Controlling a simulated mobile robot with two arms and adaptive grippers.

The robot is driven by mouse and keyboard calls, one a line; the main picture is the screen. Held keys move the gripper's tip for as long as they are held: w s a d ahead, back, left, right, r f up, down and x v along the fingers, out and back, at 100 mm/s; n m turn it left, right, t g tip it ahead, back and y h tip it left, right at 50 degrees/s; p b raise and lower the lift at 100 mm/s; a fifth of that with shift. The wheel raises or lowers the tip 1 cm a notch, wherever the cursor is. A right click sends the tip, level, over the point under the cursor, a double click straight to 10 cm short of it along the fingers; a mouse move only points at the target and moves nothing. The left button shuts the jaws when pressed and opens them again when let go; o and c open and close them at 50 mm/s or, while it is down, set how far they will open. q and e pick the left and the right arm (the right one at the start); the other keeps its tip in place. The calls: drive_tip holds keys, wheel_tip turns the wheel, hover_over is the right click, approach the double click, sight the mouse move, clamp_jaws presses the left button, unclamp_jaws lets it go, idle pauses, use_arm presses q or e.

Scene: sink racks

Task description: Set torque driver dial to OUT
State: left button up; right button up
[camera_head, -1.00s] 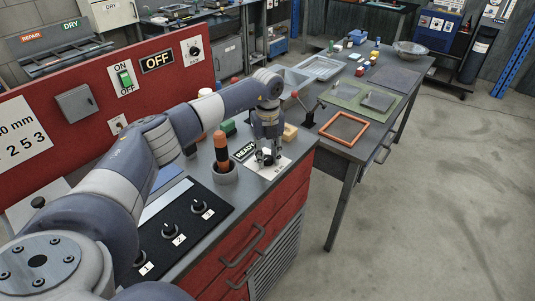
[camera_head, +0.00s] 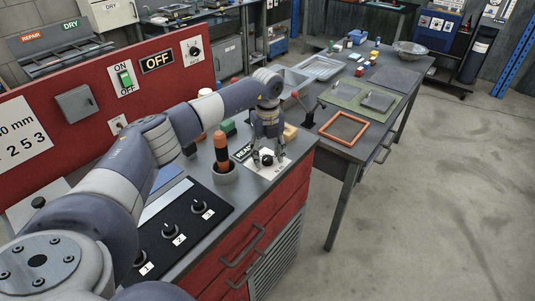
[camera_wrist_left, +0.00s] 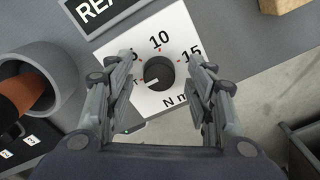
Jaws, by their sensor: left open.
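The dial is a dark round knob (camera_wrist_left: 160,73) on a white plate (camera_wrist_left: 178,28) printed with 10, 15 and "N m"; it also shows in the head view (camera_head: 267,160). A pale pointer mark on the knob points to the lower left in the wrist view. The label on that side is mostly hidden by a finger, so I cannot read it. My left gripper (camera_head: 267,154) is over the plate, fingers spread on either side of the knob with a gap on both sides. An orange-handled driver (camera_head: 221,150) stands in a grey cup (camera_head: 224,174) beside the plate.
A "READY" sign (camera_wrist_left: 100,10) adjoins the plate. A black panel (camera_head: 217,221) with knobs 1, 2 and 3 lies nearer me. A red board (camera_head: 60,110) with an on/off switch stands behind. A wooden block (camera_head: 291,131) sits beyond the gripper.

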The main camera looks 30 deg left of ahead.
sight(268, 157)
use_arm(q)
wheel_tip(268, 157, up, 12)
idle(0.6)
idle(0.4)
